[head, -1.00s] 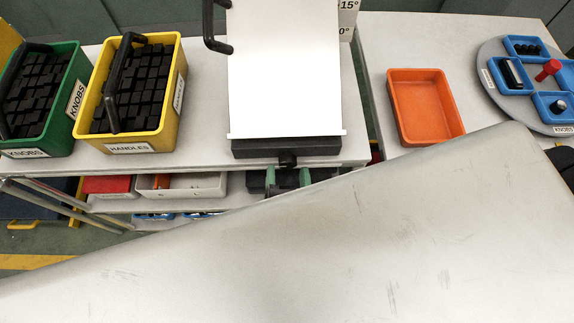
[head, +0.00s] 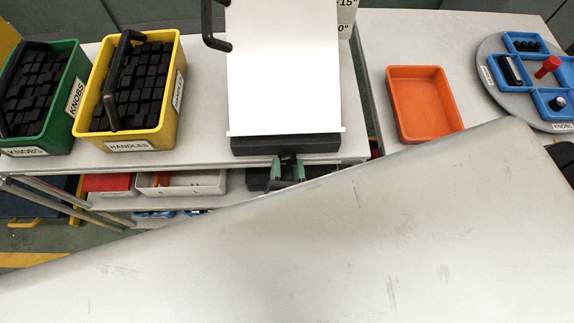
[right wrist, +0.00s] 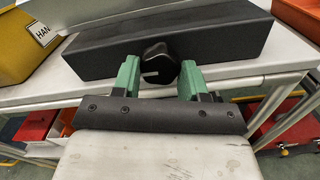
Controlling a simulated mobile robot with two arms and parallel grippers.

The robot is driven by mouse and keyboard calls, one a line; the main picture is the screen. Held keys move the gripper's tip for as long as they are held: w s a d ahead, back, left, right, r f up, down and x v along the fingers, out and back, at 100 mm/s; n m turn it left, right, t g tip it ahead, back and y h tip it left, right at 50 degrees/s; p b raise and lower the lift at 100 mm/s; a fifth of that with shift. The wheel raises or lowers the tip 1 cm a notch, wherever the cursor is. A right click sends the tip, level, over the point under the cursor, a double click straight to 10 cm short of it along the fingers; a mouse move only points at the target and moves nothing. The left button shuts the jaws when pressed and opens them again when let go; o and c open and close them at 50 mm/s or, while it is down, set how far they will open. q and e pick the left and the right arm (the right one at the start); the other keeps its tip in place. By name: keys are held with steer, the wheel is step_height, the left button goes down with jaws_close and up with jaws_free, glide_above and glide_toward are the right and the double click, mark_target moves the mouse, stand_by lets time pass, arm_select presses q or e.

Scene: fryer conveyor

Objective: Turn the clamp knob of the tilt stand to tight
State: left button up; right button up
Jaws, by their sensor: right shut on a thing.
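The tilt stand (head: 284,75) is on the table at the top centre of the head view. It has a white plate, a black handle at its left side and a black base block (right wrist: 220,38). The black clamp knob (head: 287,157) sticks out of the base's near face. My left gripper is out of view.
A green bin (head: 68,113) of knobs and a yellow bin (head: 165,125) of handles stand left of the stand. An orange tray (head: 399,124) and a round grey turntable (head: 492,92) with blue trays are on the right table. A lower shelf holds boxes.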

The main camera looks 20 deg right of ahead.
steer(key=m+b, duration=0.2)
steer(key=m, duration=0.1)
steer(key=shift+f+b, duration=0.25)
steer(key=shift+b, duration=0.1)
steer(key=m+b, duration=0.4)
steer(key=shift+m, duration=0.3)
steer(key=m+b, duration=0.5)
steer(key=shift+r+m+b, duration=0.15)
steer(key=shift+m+b, duration=1.4)
steer(key=shift+m, duration=0.35)
steer(key=o, duration=0.9)
steer(key=shift+r, duration=0.1)
steer(key=shift+o, duration=0.2)
